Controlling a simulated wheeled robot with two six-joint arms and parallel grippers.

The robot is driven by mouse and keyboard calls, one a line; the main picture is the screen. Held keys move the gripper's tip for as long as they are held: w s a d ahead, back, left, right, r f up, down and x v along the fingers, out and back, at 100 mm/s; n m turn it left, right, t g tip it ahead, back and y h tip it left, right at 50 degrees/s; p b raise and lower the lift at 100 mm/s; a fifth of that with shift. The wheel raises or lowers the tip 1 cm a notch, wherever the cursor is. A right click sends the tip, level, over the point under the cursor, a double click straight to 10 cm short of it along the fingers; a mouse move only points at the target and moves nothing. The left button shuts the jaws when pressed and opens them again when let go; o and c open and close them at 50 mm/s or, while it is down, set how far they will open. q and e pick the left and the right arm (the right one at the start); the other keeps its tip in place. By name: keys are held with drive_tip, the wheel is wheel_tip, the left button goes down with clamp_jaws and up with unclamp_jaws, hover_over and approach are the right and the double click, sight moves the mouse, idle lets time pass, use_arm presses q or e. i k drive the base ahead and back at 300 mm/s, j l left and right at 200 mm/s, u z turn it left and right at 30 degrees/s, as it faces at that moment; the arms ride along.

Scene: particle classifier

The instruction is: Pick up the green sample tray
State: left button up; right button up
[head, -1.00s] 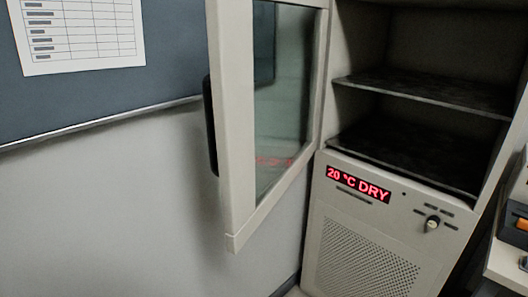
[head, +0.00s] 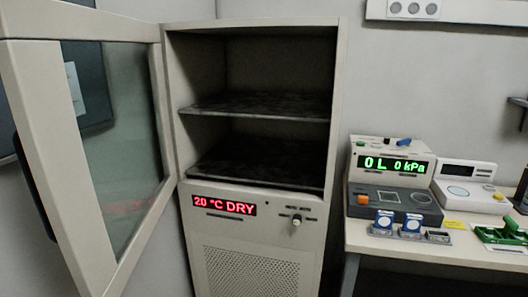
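The green sample tray (head: 498,236) lies on the white bench at the right edge of the head view. A green piece stands up at its right side, and the picture edge cuts off part of it. Neither of my grippers is in view, so I cannot tell where they are relative to the tray.
A drying cabinet (head: 253,170) stands open with empty shelves, its glass door (head: 125,140) swung out to the left.

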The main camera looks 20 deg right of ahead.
sight(505, 235)
drive_tip(key=z, duration=2.35)
drive_tip(key=i+l+u, duration=0.15)
drive_tip(key=i+l, duration=0.4)
drive_tip(key=i+l+u, duration=0.1)
drive_tip(key=i+l, duration=0.4)
drive_tip(key=i+l+u, duration=0.15)
drive_tip(key=i+l, duration=0.35)
drive_tip(key=l, duration=0.25)
